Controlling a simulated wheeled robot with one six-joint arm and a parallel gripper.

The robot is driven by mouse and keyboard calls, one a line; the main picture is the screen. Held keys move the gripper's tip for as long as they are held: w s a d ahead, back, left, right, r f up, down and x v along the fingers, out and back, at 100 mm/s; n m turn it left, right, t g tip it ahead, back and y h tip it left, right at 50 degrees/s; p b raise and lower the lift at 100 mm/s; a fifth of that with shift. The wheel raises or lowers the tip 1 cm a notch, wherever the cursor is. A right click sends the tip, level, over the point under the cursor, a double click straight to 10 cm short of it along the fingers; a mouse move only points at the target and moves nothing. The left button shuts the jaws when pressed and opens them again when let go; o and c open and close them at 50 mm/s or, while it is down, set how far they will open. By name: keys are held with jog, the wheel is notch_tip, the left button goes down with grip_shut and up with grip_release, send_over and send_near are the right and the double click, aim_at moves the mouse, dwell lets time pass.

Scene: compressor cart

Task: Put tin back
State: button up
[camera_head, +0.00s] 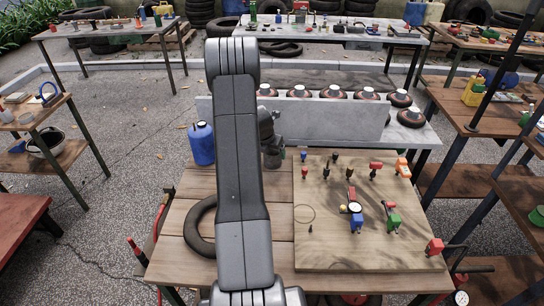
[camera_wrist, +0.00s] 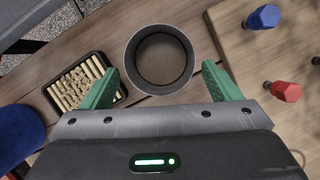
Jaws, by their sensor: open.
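A round dark grey tin (camera_wrist: 127,62) stands upright on the wood planks in the wrist view, seen from above with its top open. Its inside looks brown and I cannot tell what, if anything, is in it. My gripper (camera_wrist: 162,78) is open, with one green finger at the tin's lower left and the other at its lower right. The fingertips appear apart from its wall.
A black tray (camera_wrist: 57,106) of short pale sticks lies left of the tin. A blue jug (camera_head: 202,145) stands on the cart's left. A board (camera_head: 325,258) with several coloured fittings covers the right side. A black tyre ring (camera_head: 191,228) lies near the front left, partly behind my arm.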

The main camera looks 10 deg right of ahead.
jog(key=v, duration=0.7)
jog(key=shift+r, duration=0.4)
jog(key=shift+s+f, duration=0.1)
jog(key=shift+f, duration=0.05)
jog(key=x, duration=1.2)
jog(key=shift+p, duration=0.35)
jog(key=shift+a+r, duration=0.1)
jog(key=shift+r, duration=1.3)
